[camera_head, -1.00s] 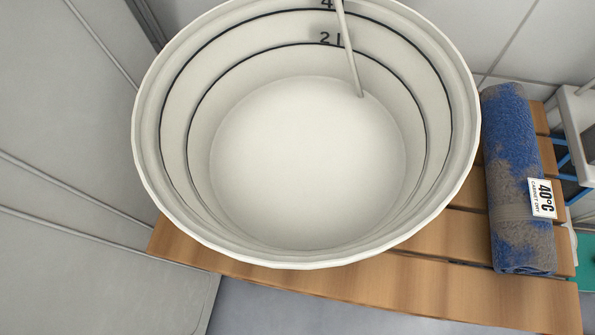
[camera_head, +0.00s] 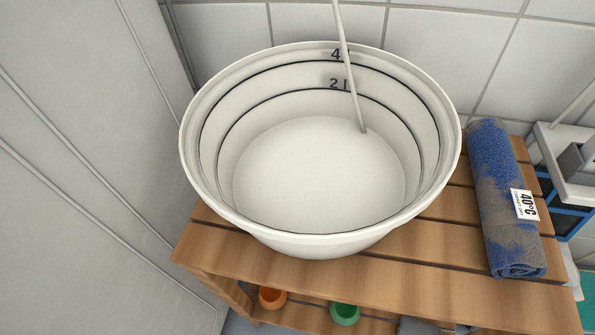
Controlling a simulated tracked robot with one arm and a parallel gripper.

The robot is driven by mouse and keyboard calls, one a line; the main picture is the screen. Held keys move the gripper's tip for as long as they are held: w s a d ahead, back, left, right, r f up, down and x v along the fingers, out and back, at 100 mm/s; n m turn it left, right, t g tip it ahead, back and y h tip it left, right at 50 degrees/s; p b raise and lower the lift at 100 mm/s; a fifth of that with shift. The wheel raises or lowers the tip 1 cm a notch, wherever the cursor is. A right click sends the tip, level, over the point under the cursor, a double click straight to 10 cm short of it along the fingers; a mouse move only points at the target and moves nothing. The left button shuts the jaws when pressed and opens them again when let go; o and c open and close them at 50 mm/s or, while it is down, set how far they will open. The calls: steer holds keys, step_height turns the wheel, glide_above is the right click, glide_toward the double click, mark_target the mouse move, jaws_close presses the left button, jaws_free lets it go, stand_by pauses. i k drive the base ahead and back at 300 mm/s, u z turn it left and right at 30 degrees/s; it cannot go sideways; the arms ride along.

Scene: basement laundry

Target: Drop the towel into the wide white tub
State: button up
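The wide white tub (camera_head: 260,226) stands on a slatted wooden bench. It has dark level rings marked 2 l and 4 inside, and a thin pale stick leans in it. I see no towel in it. The rolled towel (camera_head: 490,160), blue and grey with a white 40°C tag, lies on the bench to the right of the tub, apart from it. My gripper is not in view.
The wooden bench (camera_head: 440,280) has a lower shelf with an orange pot (camera_head: 271,297) and a green pot (camera_head: 345,313). A white rack (camera_head: 560,165) stands at the right. A grey panel (camera_head: 80,200) is close on the left, and a tiled wall (camera_head: 445,50) is behind.

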mark_target(322, 176)
steer(key=i, duration=0.85)
steer(key=z, duration=0.2)
steer(key=k, duration=0.9)
steer(key=u, duration=0.2)
steer(key=i, duration=0.95)
steer(key=z, duration=0.1)
